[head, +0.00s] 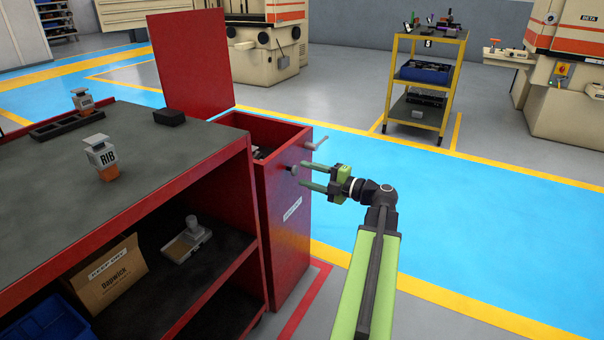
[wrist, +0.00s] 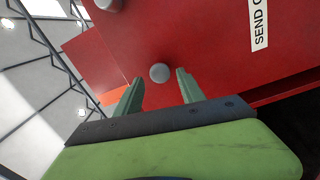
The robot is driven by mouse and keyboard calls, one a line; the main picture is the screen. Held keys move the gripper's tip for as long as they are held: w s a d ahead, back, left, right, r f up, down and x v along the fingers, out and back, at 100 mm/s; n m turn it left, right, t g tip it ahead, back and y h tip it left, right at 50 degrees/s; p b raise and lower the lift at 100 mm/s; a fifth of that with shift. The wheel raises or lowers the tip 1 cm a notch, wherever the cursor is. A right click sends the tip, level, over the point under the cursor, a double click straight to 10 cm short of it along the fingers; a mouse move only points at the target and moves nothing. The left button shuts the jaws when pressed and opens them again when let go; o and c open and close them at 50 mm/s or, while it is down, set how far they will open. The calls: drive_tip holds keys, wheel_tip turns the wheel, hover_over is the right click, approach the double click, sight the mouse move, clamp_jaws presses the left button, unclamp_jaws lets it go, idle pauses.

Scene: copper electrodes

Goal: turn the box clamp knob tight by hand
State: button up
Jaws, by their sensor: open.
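The clamp knob (head: 292,170) is a small grey round knob on the side of the open red box (head: 290,222). My gripper (head: 304,175) is open and empty, its two green fingers pointing at the knob from the right. In the wrist view the knob (wrist: 160,73) shows between the two fingertips (wrist: 159,77), with a gap on each side. The fingers do not appear to touch it. How far the tips reach along the knob is hard to tell.
The red lid (head: 192,60) stands raised. A red-framed bench (head: 150,160) adjoins the box at left. The blue floor (head: 440,200) at right is clear; a yellow cart (head: 425,85) stands behind.

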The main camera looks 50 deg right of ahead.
sight(291, 169)
drive_tip(key=shift+x, duration=1.1)
drive_tip(key=shift+w, duration=0.1)
drive_tip(key=shift+w+a, duration=0.1)
drive_tip(key=shift+w, duration=0.1)
drive_tip(key=c, duration=1)
